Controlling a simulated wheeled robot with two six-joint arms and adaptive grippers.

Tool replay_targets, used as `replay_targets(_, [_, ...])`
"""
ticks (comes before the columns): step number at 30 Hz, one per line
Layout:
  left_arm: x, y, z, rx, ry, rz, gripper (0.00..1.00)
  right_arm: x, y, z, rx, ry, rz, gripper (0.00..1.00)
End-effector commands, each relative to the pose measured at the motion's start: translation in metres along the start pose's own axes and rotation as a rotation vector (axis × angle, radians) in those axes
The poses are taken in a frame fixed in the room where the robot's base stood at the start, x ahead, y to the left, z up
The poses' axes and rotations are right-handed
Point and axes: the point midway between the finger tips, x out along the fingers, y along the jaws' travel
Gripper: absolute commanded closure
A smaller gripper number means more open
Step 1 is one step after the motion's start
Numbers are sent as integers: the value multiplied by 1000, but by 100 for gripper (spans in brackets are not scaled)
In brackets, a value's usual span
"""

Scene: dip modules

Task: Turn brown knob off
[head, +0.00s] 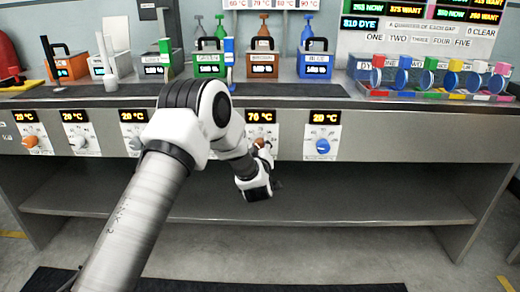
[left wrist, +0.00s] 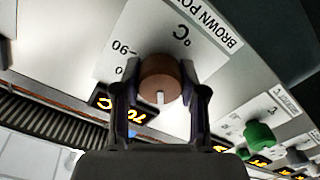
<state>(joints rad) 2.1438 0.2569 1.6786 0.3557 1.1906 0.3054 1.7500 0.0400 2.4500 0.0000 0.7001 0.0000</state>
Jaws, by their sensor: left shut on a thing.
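The brown knob (left wrist: 158,78) sits on a white dial plate (left wrist: 190,50) labelled "BROWN PO…", which appears rotated in the left wrist view. A white pointer mark on the knob faces the bottom of that view. My left gripper (left wrist: 160,88) is shut on the knob, with one dark finger on each side. In the head view, the knob (head: 261,143) is partly hidden behind my left gripper (head: 264,156). The display (head: 261,117) above it reads 70 °C. My right gripper is not in view.
A blue knob (head: 323,146) is to the right, with its display at 20 °C. A green knob (left wrist: 258,135) is beside the brown one in the left wrist view. Labelled colour containers stand on the counter (head: 420,122) above. The lower shelf (head: 340,205) is empty.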

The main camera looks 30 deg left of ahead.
Motion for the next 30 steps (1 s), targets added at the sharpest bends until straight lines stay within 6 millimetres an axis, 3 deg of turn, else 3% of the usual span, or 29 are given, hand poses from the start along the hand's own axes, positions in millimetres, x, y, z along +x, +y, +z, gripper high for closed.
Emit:
replay_targets(18, [0,-2,1,-550,2,1,93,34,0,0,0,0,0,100])
replay_targets(30, [0,-1,0,-720,2,1,93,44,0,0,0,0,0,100])
